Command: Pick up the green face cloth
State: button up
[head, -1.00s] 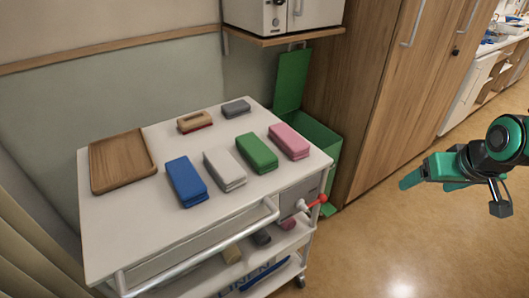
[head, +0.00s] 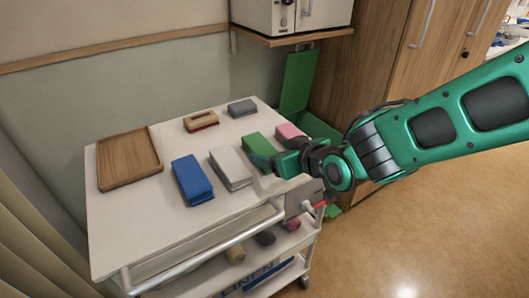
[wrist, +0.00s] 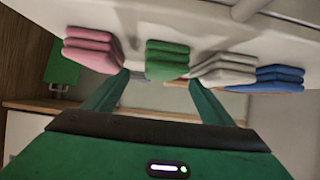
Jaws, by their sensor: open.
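The green face cloth (head: 257,144) lies folded on the white trolley top, between a white cloth (head: 230,167) and a pink cloth (head: 289,132). In the wrist view the green cloth (wrist: 167,58) shows as a folded stack ahead, between the lines of my two fingers. My gripper (head: 268,162) is at the near end of the green cloth and hides part of it in the head view. In the wrist view my gripper (wrist: 158,82) is open with nothing held. Whether a finger touches the cloth I cannot tell.
A blue cloth (head: 191,180) lies left of the white one. A wooden tray (head: 128,160), a wood-backed brush (head: 201,121) and a grey block (head: 242,107) are farther back. The trolley's rail (head: 210,250) runs along its front. A green bin (head: 300,80) stands behind.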

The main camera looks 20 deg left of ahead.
aim_at(264, 148)
jog(key=shift+r+x, duration=0.2)
jog(key=shift+x, duration=3.1)
jog(key=shift+a, duration=0.15)
jog(key=shift+c, duration=0.7)
jog(key=c, duration=1)
jog(key=shift+c, duration=0.2)
